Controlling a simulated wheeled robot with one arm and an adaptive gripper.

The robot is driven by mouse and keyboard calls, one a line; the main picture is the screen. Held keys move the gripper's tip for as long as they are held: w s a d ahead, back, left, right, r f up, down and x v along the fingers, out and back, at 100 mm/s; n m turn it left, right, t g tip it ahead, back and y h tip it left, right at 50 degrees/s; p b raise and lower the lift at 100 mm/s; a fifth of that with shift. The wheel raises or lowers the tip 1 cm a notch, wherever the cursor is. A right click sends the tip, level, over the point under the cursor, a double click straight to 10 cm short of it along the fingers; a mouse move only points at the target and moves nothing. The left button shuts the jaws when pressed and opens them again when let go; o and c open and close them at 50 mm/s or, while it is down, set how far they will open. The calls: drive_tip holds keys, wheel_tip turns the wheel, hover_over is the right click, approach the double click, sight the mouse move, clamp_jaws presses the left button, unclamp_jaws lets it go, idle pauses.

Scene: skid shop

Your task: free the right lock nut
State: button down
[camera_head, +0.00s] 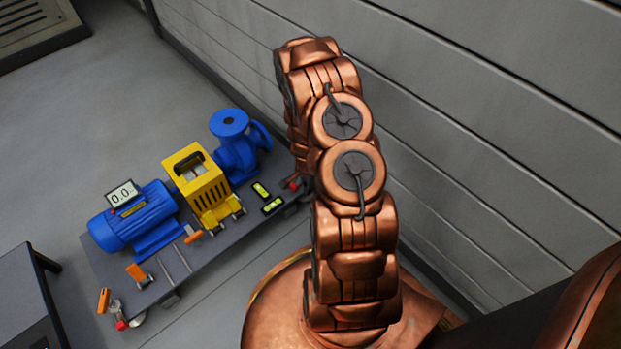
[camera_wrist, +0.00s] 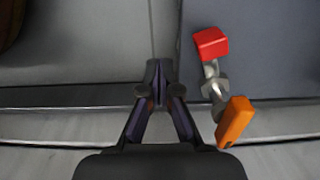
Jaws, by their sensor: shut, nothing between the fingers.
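At the skid's right-hand corner a grey metal fitting (camera_wrist: 212,84) carries a red block (camera_wrist: 211,43) at one end and an orange tab (camera_wrist: 235,121) at the other. I take the orange-tabbed part for the right lock nut, though the pictures do not label it. My gripper (camera_wrist: 158,88) is shut and empty, left of the fitting with a gap between them in the wrist view. In the head view the red block (camera_head: 292,185) shows beside my arm; my arm hides the orange tab there, and my fingers are not clearly visible.
The grey skid (camera_head: 215,243) carries a blue motor (camera_head: 130,218), a yellow guard (camera_head: 196,177), a blue pump (camera_head: 236,155), two levels (camera_head: 272,206) and a display (camera_head: 122,194) reading 0.0. A similar orange tab (camera_head: 104,300) is at its left corner. A panelled wall (camera_head: 450,130) stands close behind my arm.

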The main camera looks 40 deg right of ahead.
wheel_tip(320, 180, up, 7)
drive_tip(key=p, duration=0.4)
idle(0.4)
idle(0.5)
drive_tip(key=s+a+r+n+p, duration=0.1)
drive_tip(key=a+r+n+p, duration=0.35)
drive_tip(key=r, duration=1.05)
drive_tip(key=a+r+n+y+p, duration=0.1)
drive_tip(key=a+r+p, duration=0.6)
drive_tip(key=r, duration=0.7)
drive_tip(key=s+a+r+n+p, duration=0.1)
drive_tip(key=a+r+n+p, duration=0.35)
drive_tip(key=r, duration=1.05)
drive_tip(key=s+a+r+n+p, duration=0.2)
drive_tip(key=s+r+p, duration=0.4)
drive_tip(key=r, duration=0.4)
drive_tip(key=s+a+r+n+g+p, duration=0.1)
drive_tip(key=s+a+r+n+p, duration=0.2)
drive_tip(key=s+r+p, duration=0.3)
drive_tip(key=s+a+r+n+h+p, duration=0.1)
drive_tip(key=s+a+r+n+p, duration=0.2)
drive_tip(key=s+r+p, duration=0.3)
drive_tip(key=s+a+r, duration=0.1)
drive_tip(key=s+r, duration=0.3)
drive_tip(key=r, duration=0.5)
drive_tip(key=shift+g, duration=0.4)
